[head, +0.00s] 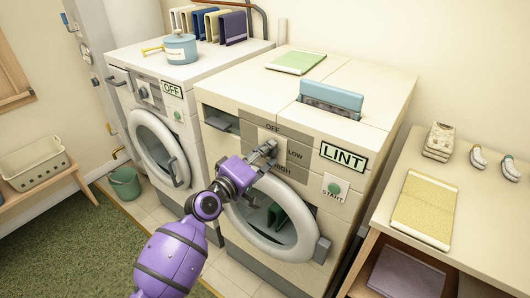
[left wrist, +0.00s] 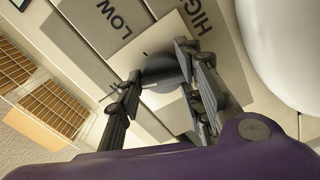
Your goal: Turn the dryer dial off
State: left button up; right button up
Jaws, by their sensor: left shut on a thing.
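The dryer (head: 300,130) is the white front-loading machine with the LINT label, in the middle of the head view. Its dial panel carries the words OFF, LOW and HIGH. My purple left gripper (head: 264,153) is at this panel and mostly hides the dial in the head view. In the left wrist view, the grey round dial (left wrist: 162,76) sits between the two fingers of my left gripper (left wrist: 158,60), which is shut on it. LOW and HIGH show beyond the dial there. I cannot tell which word the dial points to. My right gripper is not in view.
A second machine (head: 152,95) with its own OFF label stands left of the dryer. The dryer's round door (head: 262,243) is just below the dial, and a green START button (head: 334,189) is to the right. A table with a yellow cloth (head: 425,208) stands at the right.

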pick_arm(q)
jog(key=n, duration=0.4)
jog(key=shift+d+r+p, duration=0.1)
jog(key=shift+r+p, duration=0.2)
jog(key=shift+p, duration=0.1)
jog(key=shift+w+r+n, duration=0.1)
jog(key=shift+n, duration=0.2)
jog(key=o, duration=1)
jog(key=v, duration=1.2)
